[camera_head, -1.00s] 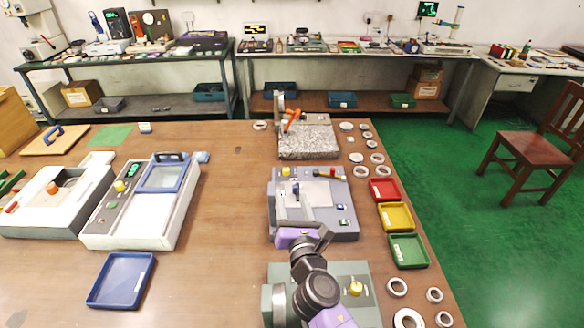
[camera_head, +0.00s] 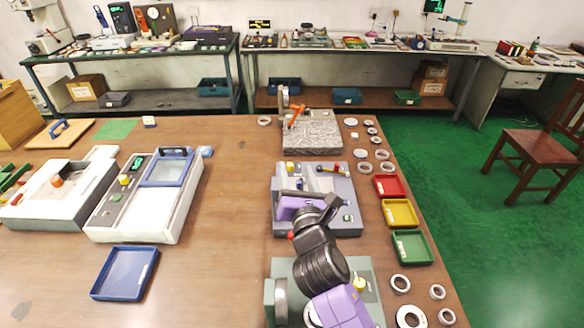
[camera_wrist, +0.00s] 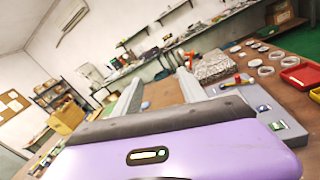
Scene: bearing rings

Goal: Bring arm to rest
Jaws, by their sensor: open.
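My gripper (camera_wrist: 160,78) shows in the wrist view as two pale fingers standing apart with nothing between them. In the head view its purple body (camera_head: 298,206) is over the grey fixture (camera_head: 346,226) at the middle right of the table, hiding part of it. My arm folds above the grey-green machine (camera_head: 371,275) at the near edge and covers much of it. In the wrist view the fingers point out across the room, and the grey fixture (camera_wrist: 285,124) lies to the right of them. The fingertips are hidden in the head view.
Red (camera_head: 389,187), yellow (camera_head: 400,213) and green (camera_head: 411,247) trays line the right edge, with several loose rings around them. A granite block (camera_head: 312,138) stands behind the fixture. A blue tray (camera_head: 124,273) lies at left.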

